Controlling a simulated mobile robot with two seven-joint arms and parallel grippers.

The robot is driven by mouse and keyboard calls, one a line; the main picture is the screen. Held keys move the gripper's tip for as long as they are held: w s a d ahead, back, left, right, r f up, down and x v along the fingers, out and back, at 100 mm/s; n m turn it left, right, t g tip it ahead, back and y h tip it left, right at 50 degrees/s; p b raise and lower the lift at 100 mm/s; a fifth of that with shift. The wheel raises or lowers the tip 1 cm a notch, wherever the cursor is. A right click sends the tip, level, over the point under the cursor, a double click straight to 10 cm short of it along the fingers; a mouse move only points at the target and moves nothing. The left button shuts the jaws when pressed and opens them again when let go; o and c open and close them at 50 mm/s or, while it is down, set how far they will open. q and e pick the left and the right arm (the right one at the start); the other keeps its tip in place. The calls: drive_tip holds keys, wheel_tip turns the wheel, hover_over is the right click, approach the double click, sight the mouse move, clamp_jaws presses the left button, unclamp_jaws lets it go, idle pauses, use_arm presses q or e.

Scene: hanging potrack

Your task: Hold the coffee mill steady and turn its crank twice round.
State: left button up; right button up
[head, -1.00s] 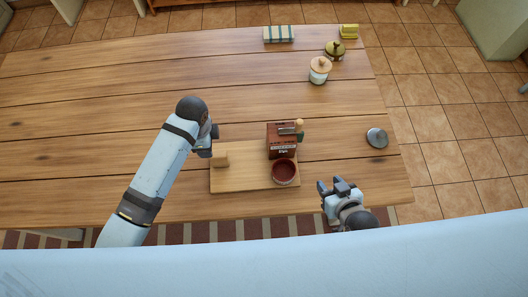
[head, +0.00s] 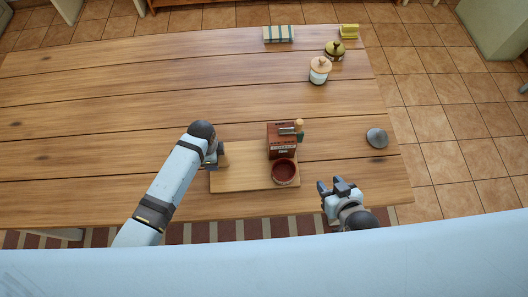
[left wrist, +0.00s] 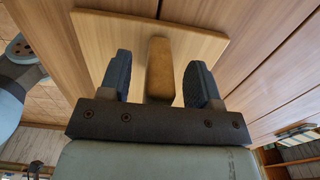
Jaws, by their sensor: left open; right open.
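The brown coffee mill (head: 281,142) stands upright at the back right of a wooden board (head: 240,180). Its crank (head: 290,131) is on top, with a light knob (head: 299,123) at the right. A dark red round bowl (head: 284,172) sits in front of the mill. My left gripper (head: 215,155) is at the board's left end, apart from the mill. In the left wrist view it is open, with a tan block (left wrist: 160,70) between its fingers and visible gaps on both sides. My right gripper (head: 338,185) is open and empty, right of the board near the table's front edge.
A round grey lid-like disc (head: 377,138) lies right of the mill. A lidded jar (head: 320,70), an olive pot (head: 335,50), a yellow item (head: 349,31) and a striped cloth (head: 279,34) stand at the back. The table's left side (head: 90,120) is clear.

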use_arm(q)
drive_tip(key=shift+c, duration=0.2)
clamp_jaws()
drive_tip(key=shift+s+d+f, duration=0.15)
drive_tip(key=shift+s+f, duration=0.05)
idle(1.3)
